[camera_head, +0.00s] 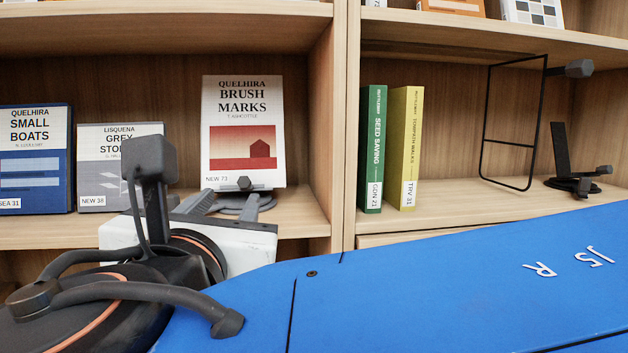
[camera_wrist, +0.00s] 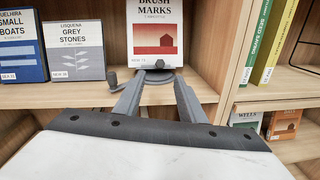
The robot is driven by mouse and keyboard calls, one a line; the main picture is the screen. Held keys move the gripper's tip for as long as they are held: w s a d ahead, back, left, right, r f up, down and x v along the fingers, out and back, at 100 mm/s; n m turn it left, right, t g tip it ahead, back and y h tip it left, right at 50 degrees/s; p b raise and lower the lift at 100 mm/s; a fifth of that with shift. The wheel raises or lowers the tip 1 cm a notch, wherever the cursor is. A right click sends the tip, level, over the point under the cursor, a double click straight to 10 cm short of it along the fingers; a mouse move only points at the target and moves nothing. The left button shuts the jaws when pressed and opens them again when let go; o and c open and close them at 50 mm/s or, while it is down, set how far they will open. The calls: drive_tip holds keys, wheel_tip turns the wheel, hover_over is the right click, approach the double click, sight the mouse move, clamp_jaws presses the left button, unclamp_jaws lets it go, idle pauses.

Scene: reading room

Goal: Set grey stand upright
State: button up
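A grey stand (camera_head: 232,205) sits on the shelf at the foot of the upright Brush Marks book (camera_head: 242,110). It also shows in the wrist view (camera_wrist: 158,78), with a small peg in front of the book and a knobbed piece to the left. My gripper (camera_wrist: 160,84) is open, its two fingers apart and pointing at this stand. I cannot tell whether they touch it. In the head view my gripper (camera_head: 225,198) is partly hidden by my wrist. A second, darker stand (camera_head: 560,150) is empty on the right shelf, its back plate upright.
Small Boats (camera_head: 35,160) and Grey Stones (camera_head: 105,165) stand left of my gripper. A wooden divider (camera_head: 337,120) is close on the right, with green (camera_head: 371,150) and yellow (camera_head: 405,150) books beyond.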

sight(244, 183)
drive_tip(key=w, duration=0.4)
drive_tip(key=w+a, duration=0.1)
drive_tip(key=w, duration=0.3)
drive_tip(key=w+a, duration=0.1)
drive_tip(key=w, duration=0.3)
drive_tip(key=shift+w, duration=0.3)
